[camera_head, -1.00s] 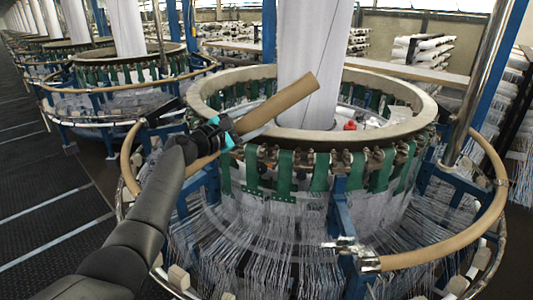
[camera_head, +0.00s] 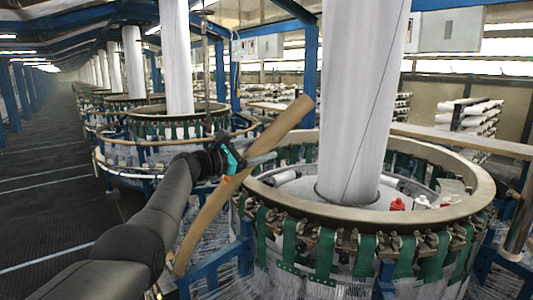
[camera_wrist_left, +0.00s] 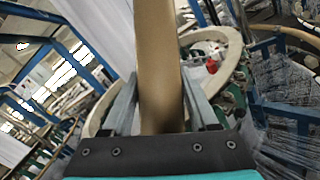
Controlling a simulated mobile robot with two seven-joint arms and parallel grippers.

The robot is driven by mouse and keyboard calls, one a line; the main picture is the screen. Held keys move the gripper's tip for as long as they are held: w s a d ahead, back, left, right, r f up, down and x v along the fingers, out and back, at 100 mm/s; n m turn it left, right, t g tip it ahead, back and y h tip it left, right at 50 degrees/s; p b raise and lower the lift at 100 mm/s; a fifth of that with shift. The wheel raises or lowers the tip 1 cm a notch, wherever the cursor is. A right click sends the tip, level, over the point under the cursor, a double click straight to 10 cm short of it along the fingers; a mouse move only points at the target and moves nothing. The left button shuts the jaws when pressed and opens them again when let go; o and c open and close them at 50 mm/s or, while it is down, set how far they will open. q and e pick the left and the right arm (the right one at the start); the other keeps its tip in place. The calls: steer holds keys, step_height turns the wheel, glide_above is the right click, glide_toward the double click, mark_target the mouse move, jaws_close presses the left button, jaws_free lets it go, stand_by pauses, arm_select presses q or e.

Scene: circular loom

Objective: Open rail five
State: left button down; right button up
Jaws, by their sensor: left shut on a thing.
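A tan, curved wooden rail (camera_head: 270,140) slants up and to the right over the left side of the near circular loom (camera_head: 470,210). Its raised end stands beside the white fabric column, and its lower end reaches down at the loom's left front. My left gripper (camera_head: 247,163) is shut on the rail around its middle. In the left wrist view the rail (camera_wrist_left: 157,50) runs up between the two grey fingers of the gripper (camera_wrist_left: 158,105). My right gripper is not in view. The rail's lower fastening is too unclear to make out.
A white fabric column (camera_head: 362,90) rises from the near loom. Red and white bottles (camera_head: 397,204) stand inside its ring. Another loom (camera_head: 185,122) stands behind at the left. The dark aisle floor (camera_head: 45,190) is clear on the left.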

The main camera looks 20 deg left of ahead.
arm_select(q)
steer(key=shift+w+a, duration=0.1)
steer(key=shift+a, duration=0.05)
steer(key=shift+c, duration=0.9)
jaws_free()
steer(key=shift+a, duration=0.1)
steer(key=shift+v, duration=1.25)
steer(key=b+v, duration=0.2)
steer(key=v, duration=1)
steer(key=shift+s+a, duration=0.2)
steer(key=shift+s, duration=0.1)
